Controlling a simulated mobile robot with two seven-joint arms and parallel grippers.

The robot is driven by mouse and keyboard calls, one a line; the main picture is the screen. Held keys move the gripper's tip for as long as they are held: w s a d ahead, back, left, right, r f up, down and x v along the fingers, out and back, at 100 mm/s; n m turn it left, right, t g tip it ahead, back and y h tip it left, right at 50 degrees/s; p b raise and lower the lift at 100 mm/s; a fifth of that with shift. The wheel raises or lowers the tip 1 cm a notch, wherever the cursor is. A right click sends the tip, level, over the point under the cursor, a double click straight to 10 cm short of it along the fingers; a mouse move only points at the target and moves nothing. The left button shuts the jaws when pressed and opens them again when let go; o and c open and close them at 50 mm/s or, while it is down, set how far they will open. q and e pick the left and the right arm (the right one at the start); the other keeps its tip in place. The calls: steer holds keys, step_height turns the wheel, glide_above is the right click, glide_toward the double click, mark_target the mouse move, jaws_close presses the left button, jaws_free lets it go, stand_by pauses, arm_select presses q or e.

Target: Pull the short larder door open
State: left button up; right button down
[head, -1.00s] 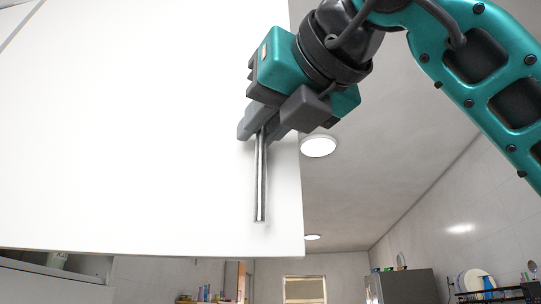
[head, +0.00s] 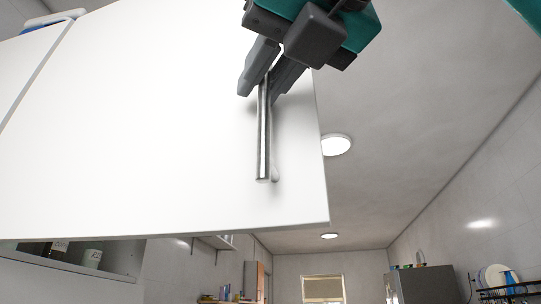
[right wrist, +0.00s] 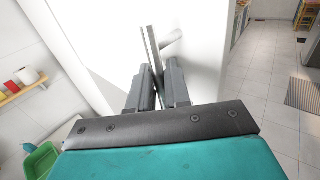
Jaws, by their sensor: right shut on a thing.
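The short larder door (head: 130,130) is a large white panel filling the upper left of the head view. A gap below its lower edge shows a shelf with jars, so it appears to stand partly open. Its upright metal bar handle (head: 263,140) is near the right edge; the handle also shows in the right wrist view (right wrist: 151,45). My right gripper (head: 261,86) is shut on the upper part of this handle, with the lower part bare. In the right wrist view the fingers (right wrist: 158,75) are on either side of the bar. My left gripper is not in view.
Jars (head: 92,258) stand on the shelf below the door. A grey fridge (head: 422,284) is far off at the right. The right wrist view shows a wall shelf (right wrist: 22,92) and green tub (right wrist: 40,160) at left, and clear tiled floor (right wrist: 262,75) at right.

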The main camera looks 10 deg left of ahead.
steer(key=c, duration=1.3)
jaws_free()
steer(key=shift+a, duration=0.15)
steer(key=shift+c, duration=0.2)
steer(key=b+v, duration=0.1)
steer(key=v, duration=1.2)
